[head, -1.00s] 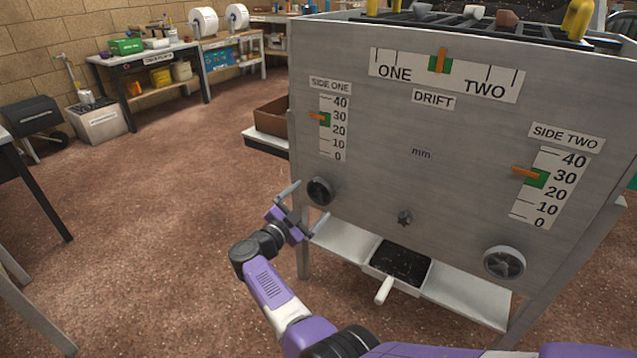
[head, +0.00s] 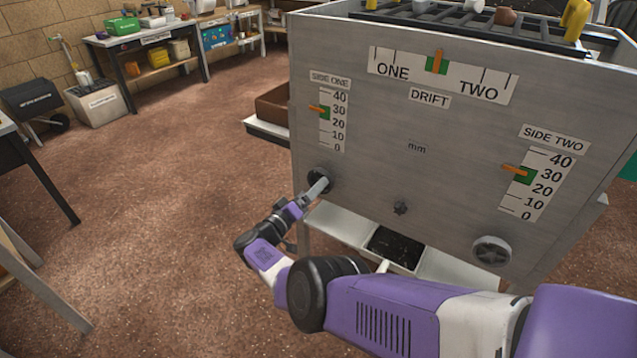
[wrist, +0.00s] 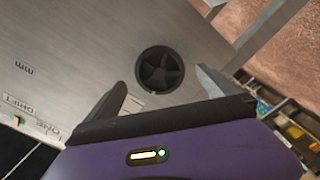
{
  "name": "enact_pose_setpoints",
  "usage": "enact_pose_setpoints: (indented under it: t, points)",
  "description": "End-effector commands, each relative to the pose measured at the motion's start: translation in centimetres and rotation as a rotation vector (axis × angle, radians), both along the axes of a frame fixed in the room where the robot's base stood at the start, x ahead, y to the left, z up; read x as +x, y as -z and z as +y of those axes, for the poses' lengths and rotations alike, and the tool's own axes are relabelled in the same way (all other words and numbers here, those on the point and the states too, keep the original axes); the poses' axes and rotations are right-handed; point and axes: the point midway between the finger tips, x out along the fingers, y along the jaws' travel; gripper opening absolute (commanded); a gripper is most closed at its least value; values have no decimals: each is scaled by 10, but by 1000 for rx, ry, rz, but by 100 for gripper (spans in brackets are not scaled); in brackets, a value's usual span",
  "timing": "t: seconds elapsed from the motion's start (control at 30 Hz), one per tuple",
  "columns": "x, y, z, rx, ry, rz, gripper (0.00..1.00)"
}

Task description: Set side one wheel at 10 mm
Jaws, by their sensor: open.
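The side one wheel (head: 318,180) is a dark round knob low on the left of the grey metal panel. It also shows in the wrist view (wrist: 160,70), ahead of and between my fingertips. My gripper (head: 312,194) is open in front of it, and one finger overlaps the wheel in the head view; I cannot tell whether they touch. In the wrist view my gripper (wrist: 165,88) has its fingers apart with nothing between them. The side one scale (head: 333,121) runs from 0 to 40, and its orange pointer (head: 317,109) stands near 30, at the green mark (head: 324,112).
The side two wheel (head: 492,251) and side two scale (head: 537,184) are on the right; that pointer is near 30. A tray (head: 395,248) is below the panel. Open floor lies to the left.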

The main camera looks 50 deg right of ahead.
Motion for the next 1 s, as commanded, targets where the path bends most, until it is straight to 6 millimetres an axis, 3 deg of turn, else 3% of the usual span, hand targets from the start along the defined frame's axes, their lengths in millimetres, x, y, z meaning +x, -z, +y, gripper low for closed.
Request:
enact_pose_setpoints:
  t: [0.43, 1.0]
  points:
    - [1, -1, -2, -1, 0, 0, 100]
    - [3, 0, -27, -1, 1, -2, 100]
